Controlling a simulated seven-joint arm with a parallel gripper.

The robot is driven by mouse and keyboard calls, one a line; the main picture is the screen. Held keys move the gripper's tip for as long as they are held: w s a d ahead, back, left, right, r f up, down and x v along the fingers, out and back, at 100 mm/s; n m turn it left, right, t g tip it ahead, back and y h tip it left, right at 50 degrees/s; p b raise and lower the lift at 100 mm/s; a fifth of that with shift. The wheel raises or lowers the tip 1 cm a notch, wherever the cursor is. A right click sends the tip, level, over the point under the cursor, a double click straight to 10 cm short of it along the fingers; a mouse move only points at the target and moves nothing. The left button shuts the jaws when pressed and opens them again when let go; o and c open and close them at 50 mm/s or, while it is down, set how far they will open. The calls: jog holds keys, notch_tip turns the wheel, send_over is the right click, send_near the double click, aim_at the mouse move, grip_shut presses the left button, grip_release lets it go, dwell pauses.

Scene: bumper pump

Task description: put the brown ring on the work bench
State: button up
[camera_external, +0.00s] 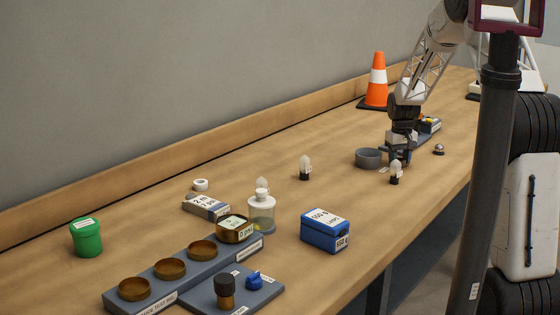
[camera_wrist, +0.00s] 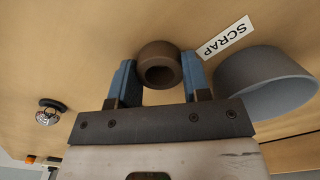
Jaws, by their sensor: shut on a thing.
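My gripper (camera_wrist: 160,75) is shut on the brown ring (camera_wrist: 158,51), which sits between the two blue-grey fingers in the wrist view. The ring's hole faces the camera. In the external view my gripper (camera_external: 399,160) points down, low over the far part of the wooden work bench (camera_external: 270,165), just right of a grey bowl (camera_external: 368,158). The ring cannot be made out there. I cannot tell whether the ring touches the bench top.
The grey bowl (camera_wrist: 265,88) and a SCRAP label (camera_wrist: 225,38) lie close beside the right finger in the wrist view. A small bulb-like item (camera_external: 396,172) stands just in front of my gripper. An orange cone (camera_external: 376,82) stands behind. Bare bench lies left of the bowl.

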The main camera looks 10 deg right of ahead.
jog(key=shift+f, duration=0.15)
jog(key=o, duration=0.9)
notch_tip(320, 180, up, 12)
jog(key=shift+r, duration=0.2)
dwell(0.6)
